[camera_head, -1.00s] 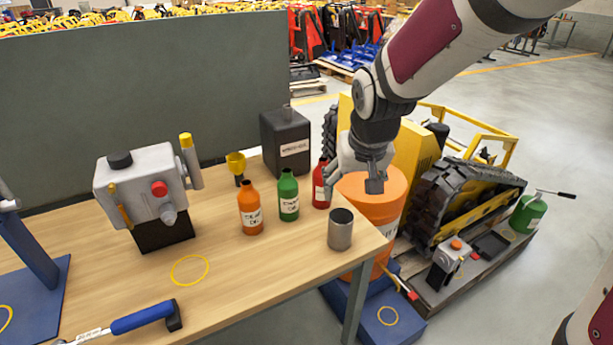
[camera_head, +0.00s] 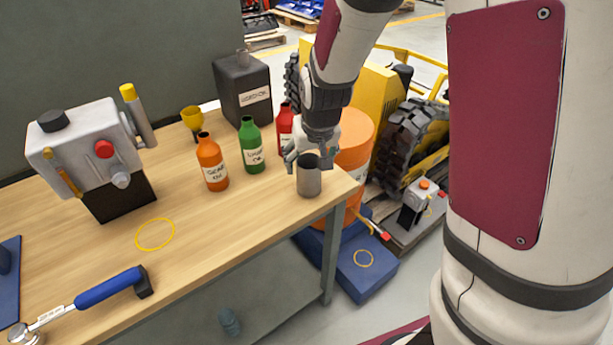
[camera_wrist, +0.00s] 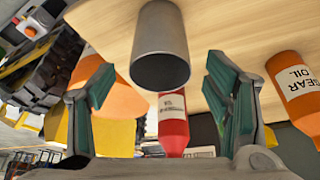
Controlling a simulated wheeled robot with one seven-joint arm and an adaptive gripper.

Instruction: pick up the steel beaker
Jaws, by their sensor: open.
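The steel beaker (camera_head: 309,180) is a plain grey cylinder standing upright near the right front corner of the wooden table (camera_head: 215,235). My gripper (camera_head: 307,160) is right at the beaker's upper end in the head view, its fingers spread. In the wrist view the beaker (camera_wrist: 161,45) shows its dark open mouth, ahead of and between the two green-padded fingers of my gripper (camera_wrist: 160,95). The fingers are open, with room on both sides of the beaker. The gripper hides part of the beaker's rim in the head view.
A red bottle (camera_head: 285,125), a green bottle (camera_head: 251,148) and an orange bottle (camera_head: 212,163) stand close behind and left of the beaker. A black can (camera_head: 243,90) is farther back. An orange drum (camera_head: 356,140) stands beyond the table's right edge. Table left of the beaker is clear.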

